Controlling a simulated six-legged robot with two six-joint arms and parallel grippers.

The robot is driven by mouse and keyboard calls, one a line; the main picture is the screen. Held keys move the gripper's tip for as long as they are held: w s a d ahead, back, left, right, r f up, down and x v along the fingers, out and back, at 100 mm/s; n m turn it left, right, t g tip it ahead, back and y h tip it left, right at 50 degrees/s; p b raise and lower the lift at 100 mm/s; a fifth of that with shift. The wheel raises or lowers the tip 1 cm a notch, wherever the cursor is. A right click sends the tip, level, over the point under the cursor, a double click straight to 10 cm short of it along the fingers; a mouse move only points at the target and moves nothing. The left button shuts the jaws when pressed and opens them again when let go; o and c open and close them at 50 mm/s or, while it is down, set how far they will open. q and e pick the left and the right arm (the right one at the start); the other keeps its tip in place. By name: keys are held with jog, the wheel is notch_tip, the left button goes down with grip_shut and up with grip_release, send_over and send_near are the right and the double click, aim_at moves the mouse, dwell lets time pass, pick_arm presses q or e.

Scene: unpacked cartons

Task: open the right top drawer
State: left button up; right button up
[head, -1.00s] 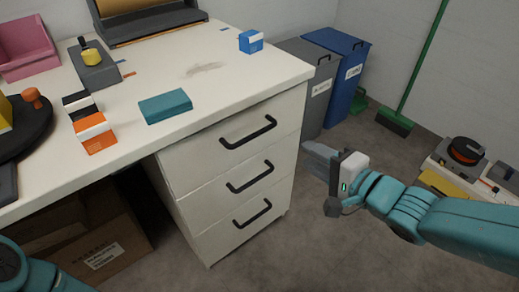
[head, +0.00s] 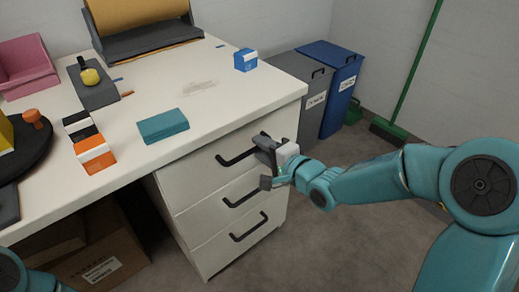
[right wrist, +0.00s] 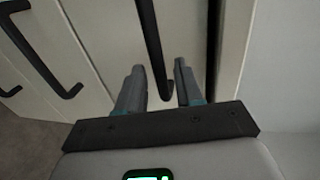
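The right top drawer (head: 188,178) is the uppermost of three pale drawers under the desk's right end, and it looks shut. Its black bar handle (head: 237,159) is partly covered at the right end by my right gripper (head: 265,146). In the right wrist view, my right gripper (right wrist: 159,72) is open, with one finger on each side of the handle (right wrist: 151,42). The handle's lower end lies between the fingers, with gaps visible on both sides. My left gripper is out of view.
The middle drawer handle (head: 243,195) and bottom drawer handle (head: 249,227) lie below. The white desktop (head: 225,105) carries a teal box (head: 163,126), a blue-and-white box (head: 245,60) and other items. Grey (head: 312,98) and blue (head: 339,88) bins stand behind. Floor right of the drawers is clear.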

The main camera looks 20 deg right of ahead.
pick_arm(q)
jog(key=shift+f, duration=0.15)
pick_arm(e)
jog(key=shift+x, duration=0.8)
grip_shut()
jog(key=shift+s, duration=0.15)
